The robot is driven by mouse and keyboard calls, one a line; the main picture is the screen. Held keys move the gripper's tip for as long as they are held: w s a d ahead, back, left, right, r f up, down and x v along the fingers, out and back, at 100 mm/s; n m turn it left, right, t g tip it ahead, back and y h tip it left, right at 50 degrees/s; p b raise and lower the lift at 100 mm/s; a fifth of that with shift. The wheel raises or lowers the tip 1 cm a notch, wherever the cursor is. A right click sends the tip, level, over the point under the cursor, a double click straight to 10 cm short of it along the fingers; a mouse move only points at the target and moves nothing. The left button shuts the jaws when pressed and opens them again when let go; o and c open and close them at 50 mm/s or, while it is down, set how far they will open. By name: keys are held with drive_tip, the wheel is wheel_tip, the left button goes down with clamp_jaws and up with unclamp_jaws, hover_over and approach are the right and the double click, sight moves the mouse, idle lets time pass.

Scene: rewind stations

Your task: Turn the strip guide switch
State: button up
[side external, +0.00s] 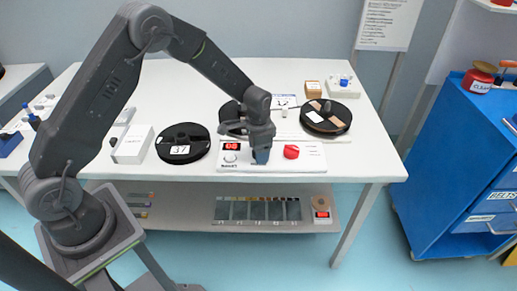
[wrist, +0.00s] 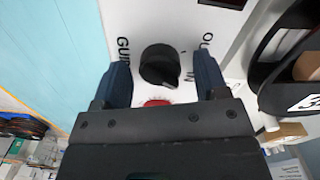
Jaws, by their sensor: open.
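The strip guide switch appears to be the round black knob (wrist: 160,66) on a white panel (wrist: 140,20), with partly hidden lettering starting "GUI" at its left and "OU" at its right. My gripper (wrist: 161,62) is open, with one dark blue finger on each side of the knob and a gap on both sides. I cannot tell how far down the fingers reach. In the side external view my gripper (side external: 262,157) points down at the white control box (side external: 312,163) near the table's front edge, and it hides the black knob there.
A red knob (side external: 291,151) is just right of my gripper, and a red display (side external: 231,146) is at its left. Black reels stand at the left (side external: 170,152) and right (side external: 340,122). A white box (side external: 132,146) stands further left. The table front is mostly clear.

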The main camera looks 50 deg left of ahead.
drive_tip(key=c, duration=0.9)
drive_tip(key=shift+n, duration=0.5)
drive_tip(key=n, duration=0.4)
drive_tip(key=shift+n, duration=0.4)
drive_tip(key=n, duration=0.5)
drive_tip(key=shift+n, duration=0.7)
